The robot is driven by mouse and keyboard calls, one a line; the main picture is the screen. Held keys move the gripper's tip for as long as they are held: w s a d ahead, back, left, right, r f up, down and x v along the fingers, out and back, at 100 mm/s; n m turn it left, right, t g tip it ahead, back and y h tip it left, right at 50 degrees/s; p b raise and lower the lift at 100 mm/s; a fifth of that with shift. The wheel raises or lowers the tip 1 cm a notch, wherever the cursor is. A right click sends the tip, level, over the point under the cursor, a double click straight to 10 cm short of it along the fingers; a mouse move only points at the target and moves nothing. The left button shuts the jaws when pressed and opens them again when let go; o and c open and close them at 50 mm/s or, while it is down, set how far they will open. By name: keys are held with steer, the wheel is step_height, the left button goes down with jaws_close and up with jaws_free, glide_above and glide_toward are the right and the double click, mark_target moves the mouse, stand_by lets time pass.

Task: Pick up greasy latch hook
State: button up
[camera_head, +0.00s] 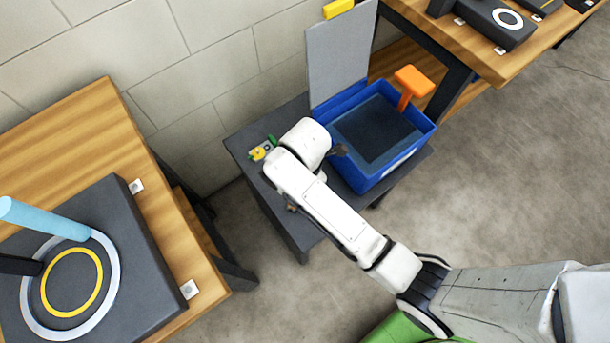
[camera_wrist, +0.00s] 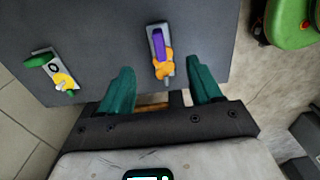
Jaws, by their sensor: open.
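Two small latch-like parts lie on the dark grey table (camera_wrist: 105,30) in the wrist view. One has a grey plate with a purple bar (camera_wrist: 158,45) and an orange-yellow end. The other has a pale plate with a green end and a yellow piece (camera_wrist: 63,80), and lies to the left. I cannot tell which is greasy. My gripper (camera_wrist: 160,72) is open, its two teal fingers apart, with the purple-and-orange part between and just beyond the tips. Nothing is held. In the head view the green-and-yellow part (camera_head: 260,150) shows beside my arm, which hides the other part.
A blue bin (camera_head: 420,135) with a dark inside stands right of my arm, with an upright grey panel (camera_head: 340,55) behind it and an orange handle (camera_head: 412,80) at its far right. A wooden bench (camera_head: 85,125) stands left, another (camera_head: 495,65) at the upper right. A wall is behind.

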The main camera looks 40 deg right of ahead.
steer(key=shift+a+f, duration=0.1)
steer(key=shift+f, duration=3)
jaws_close()
